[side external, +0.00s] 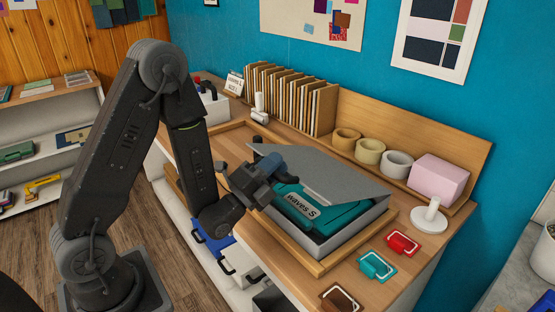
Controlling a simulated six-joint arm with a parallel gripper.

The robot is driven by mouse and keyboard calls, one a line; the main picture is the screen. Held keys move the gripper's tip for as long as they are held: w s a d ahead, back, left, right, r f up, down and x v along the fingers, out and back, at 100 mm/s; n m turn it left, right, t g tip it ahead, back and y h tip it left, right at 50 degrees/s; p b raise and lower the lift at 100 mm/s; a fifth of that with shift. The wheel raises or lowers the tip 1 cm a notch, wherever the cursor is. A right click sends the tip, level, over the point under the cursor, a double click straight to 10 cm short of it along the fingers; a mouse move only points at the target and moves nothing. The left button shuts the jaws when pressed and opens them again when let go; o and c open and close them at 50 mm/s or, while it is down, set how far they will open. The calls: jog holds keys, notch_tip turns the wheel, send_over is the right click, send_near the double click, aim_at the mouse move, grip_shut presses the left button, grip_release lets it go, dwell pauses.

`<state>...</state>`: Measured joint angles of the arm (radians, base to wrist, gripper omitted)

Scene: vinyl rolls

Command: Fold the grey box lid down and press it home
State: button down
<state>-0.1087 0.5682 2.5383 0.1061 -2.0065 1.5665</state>
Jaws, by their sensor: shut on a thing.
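The grey box (347,238) sits on a wooden tray on the bench. Its grey lid (325,172) is tilted, partly raised over the box. My gripper (272,165) is at the lid's left edge and is shut on the lid. The fingertips are partly hidden, so the exact grip point is unclear.
A rack of upright cards (290,98) stands behind the box. Several tape rolls (370,152) and a pink block (438,178) line the back right. A white round stand (430,219) and red (402,243), teal (377,266) and brown (340,299) pieces lie right and front.

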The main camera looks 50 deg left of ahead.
jog(key=c, duration=1.3)
grip_release()
jog(key=shift+c, duration=0.2)
jog(key=w+r, duration=1.1)
jog(key=r, duration=0.2)
jog(key=w+r+g, duration=0.2)
jog(key=w+g, duration=0.1)
jog(key=w, duration=0.4)
jog(key=w+r+g, duration=0.2)
jog(key=w, duration=0.5)
jog(key=shift+r+g, duration=0.25)
jog(key=shift+g, duration=0.15)
